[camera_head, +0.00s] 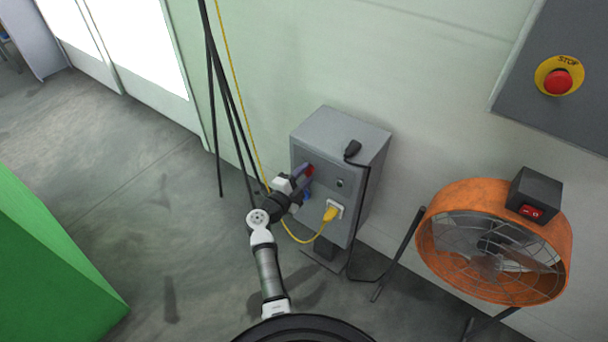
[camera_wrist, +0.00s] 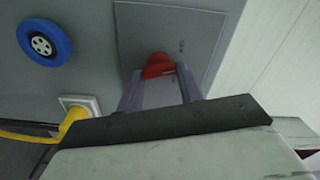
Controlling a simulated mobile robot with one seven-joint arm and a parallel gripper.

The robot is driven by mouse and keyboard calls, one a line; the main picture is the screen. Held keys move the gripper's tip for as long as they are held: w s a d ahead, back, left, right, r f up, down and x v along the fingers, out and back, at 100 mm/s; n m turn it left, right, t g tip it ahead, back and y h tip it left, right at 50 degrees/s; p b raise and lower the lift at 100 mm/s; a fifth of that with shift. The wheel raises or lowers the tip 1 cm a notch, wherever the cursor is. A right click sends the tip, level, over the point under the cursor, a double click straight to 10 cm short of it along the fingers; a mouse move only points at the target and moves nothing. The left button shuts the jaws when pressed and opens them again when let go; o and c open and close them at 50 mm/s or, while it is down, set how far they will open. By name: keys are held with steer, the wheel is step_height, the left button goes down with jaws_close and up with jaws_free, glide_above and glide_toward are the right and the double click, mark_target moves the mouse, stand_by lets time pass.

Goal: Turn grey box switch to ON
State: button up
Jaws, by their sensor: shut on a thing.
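The grey box (camera_head: 365,158) stands against the pale wall, with its front panel facing left. Its red switch (camera_wrist: 157,65) sits on a square plate (camera_wrist: 205,40) on the panel. My gripper (camera_wrist: 160,80) reaches the panel, with its two fingers on either side of the red switch, shut on it. In the head view the red switch (camera_head: 309,170) shows beside the fingertips and is partly hidden by them. The markings by the switch are too small to read, so I cannot tell its exact position.
A blue round socket (camera_wrist: 44,42) and a yellow plug (camera_head: 330,214) with its cable are on the same panel. An orange fan (camera_head: 470,200) stands to the right. A red stop button (camera_head: 558,82) is on the wall.

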steer(key=m, duration=0.2)
steer(key=m+b, duration=0.1)
steer(key=m, duration=0.3)
steer(key=shift+f+b, duration=0.3)
steer(key=m+b, duration=0.2)
steer(key=m, duration=0.2)
steer(key=shift+f, duration=0.1)
steer(key=shift+m+b, duration=0.45)
steer(key=shift+m, duration=0.85)
steer(key=o, duration=1)
steer(key=shift+a, duration=0.1)
steer(key=b+v, duration=0.1)
steer(key=v, duration=1.2)
steer(key=shift+s+a, duration=0.25)
steer(key=shift+s, duration=0.05)
